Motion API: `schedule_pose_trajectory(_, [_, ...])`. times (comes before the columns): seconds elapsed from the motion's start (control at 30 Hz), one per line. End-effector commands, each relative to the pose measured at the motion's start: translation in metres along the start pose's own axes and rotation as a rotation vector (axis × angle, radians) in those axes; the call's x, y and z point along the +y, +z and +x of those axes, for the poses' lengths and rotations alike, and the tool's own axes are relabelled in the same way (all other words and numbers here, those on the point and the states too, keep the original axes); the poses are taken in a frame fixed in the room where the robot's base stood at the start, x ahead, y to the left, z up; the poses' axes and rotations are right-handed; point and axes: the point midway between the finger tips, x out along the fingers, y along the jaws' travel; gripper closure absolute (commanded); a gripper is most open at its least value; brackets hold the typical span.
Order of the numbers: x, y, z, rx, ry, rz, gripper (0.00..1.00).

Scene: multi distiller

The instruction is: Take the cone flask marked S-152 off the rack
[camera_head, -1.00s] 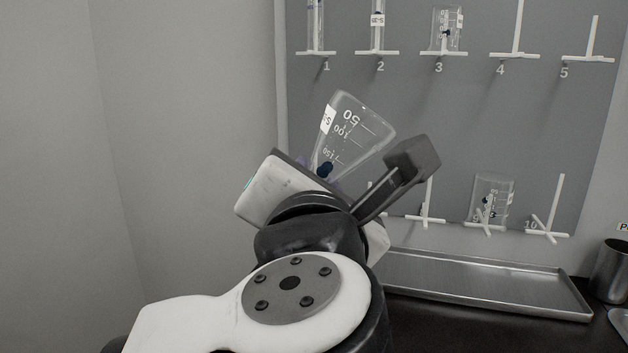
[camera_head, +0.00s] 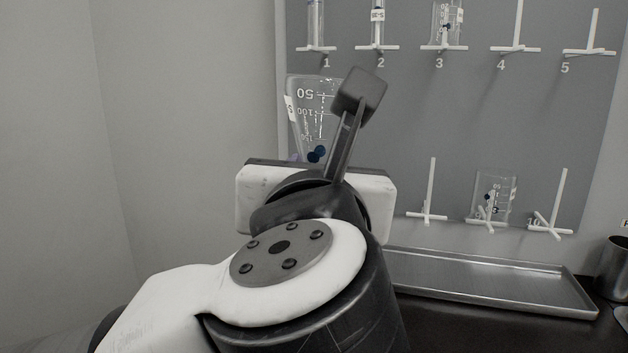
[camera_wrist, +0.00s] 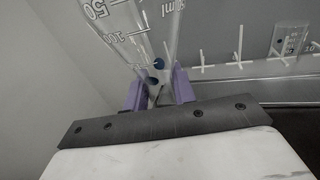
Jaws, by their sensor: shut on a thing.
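A clear cone flask (camera_head: 308,112) with printed volume marks and a partly visible white label is upside down, its wide base up, in front of the left side of the rack (camera_head: 450,120). The label's full text cannot be read. In the wrist view the flask (camera_wrist: 140,35) narrows down to its neck between the purple fingers. My gripper (camera_wrist: 158,92) is shut on the flask near its neck. In the head view, my wrist hides most of the gripper and the flask's lower end.
Glassware hangs at pegs 1, 2 and 3, with a beaker (camera_head: 493,195) on the lower row. Pegs 4 and 5 (camera_head: 592,35) are bare. A metal tray (camera_head: 490,285) lies below the rack, and a metal cup (camera_head: 615,265) stands at right.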

Motion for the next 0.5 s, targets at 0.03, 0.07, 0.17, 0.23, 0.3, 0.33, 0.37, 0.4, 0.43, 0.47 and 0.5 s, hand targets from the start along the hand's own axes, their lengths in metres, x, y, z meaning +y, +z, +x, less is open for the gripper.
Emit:
schedule_pose_trajectory(0.03, [-0.0006, -0.0010, -0.0001, -0.001, -0.002, -0.042, 1.00])
schedule_pose_trajectory(0.07, [-0.0005, -0.0006, -0.0001, -0.002, -0.002, -0.062, 1.00])
schedule_pose_trajectory(0.17, [0.0002, 0.0006, -0.0001, -0.001, 0.000, -0.093, 1.00])
schedule_pose_trajectory(0.23, [0.0003, 0.0009, -0.0001, -0.001, 0.001, -0.093, 1.00])
schedule_pose_trajectory(0.3, [0.0003, 0.0009, 0.0000, -0.001, 0.001, -0.092, 1.00])
schedule_pose_trajectory(0.33, [0.0003, 0.0008, -0.0001, -0.001, 0.001, -0.091, 1.00])
schedule_pose_trajectory(0.37, [0.0003, 0.0007, -0.0001, -0.001, 0.001, -0.093, 1.00])
schedule_pose_trajectory(0.4, [0.0001, 0.0003, 0.0000, -0.001, 0.000, -0.102, 1.00])
schedule_pose_trajectory(0.43, [0.0000, -0.0002, 0.0000, -0.001, 0.000, -0.118, 1.00])
schedule_pose_trajectory(0.47, [-0.0002, -0.0008, 0.0001, -0.001, -0.001, -0.144, 1.00])
schedule_pose_trajectory(0.5, [-0.0007, -0.0016, 0.0001, -0.001, -0.003, -0.192, 1.00])
